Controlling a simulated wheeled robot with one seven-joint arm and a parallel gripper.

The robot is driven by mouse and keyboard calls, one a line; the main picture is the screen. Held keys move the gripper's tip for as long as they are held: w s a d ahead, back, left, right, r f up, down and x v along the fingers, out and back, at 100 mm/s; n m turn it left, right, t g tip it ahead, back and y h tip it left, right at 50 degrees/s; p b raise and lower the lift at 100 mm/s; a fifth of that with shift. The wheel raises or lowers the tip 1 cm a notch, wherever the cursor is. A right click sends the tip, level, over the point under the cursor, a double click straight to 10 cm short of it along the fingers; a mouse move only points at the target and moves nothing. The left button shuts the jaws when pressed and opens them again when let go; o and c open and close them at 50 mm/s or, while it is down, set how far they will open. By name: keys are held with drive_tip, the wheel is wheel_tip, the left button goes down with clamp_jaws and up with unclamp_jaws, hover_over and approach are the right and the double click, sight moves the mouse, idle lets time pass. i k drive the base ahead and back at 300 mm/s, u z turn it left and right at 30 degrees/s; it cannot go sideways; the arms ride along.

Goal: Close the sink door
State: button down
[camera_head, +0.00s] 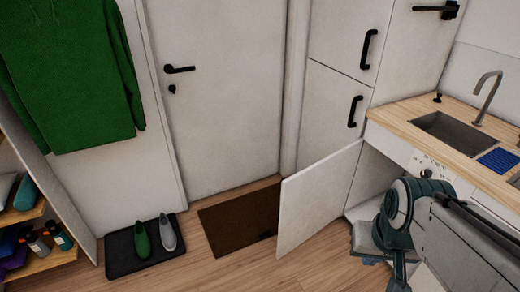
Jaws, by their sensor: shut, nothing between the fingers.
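The sink cabinet door (318,198) is a plain white panel. It stands wide open, swung out to the left of the cabinet under the sink. The sink (452,131) is a dark grey basin set in a wooden counter, with a tall tap behind it. My arm comes in from the lower right, in front of the cabinet opening. My gripper (367,260) is low near the opening, to the right of the open door, and seems apart from it. It is shut and holds nothing. My arm partly hides the gripper and the cabinet's lower part.
Tall white cupboards with black handles (368,49) stand behind the open door. A brown doormat (240,220) lies left of it, before a closed room door. Shoes on a black tray (120,263) are further left. Wooden floor in front is clear.

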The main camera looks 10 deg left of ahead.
sight(314, 197)
drive_tip(key=u, duration=0.25)
drive_tip(key=i, duration=1.5)
drive_tip(key=z, duration=0.2)
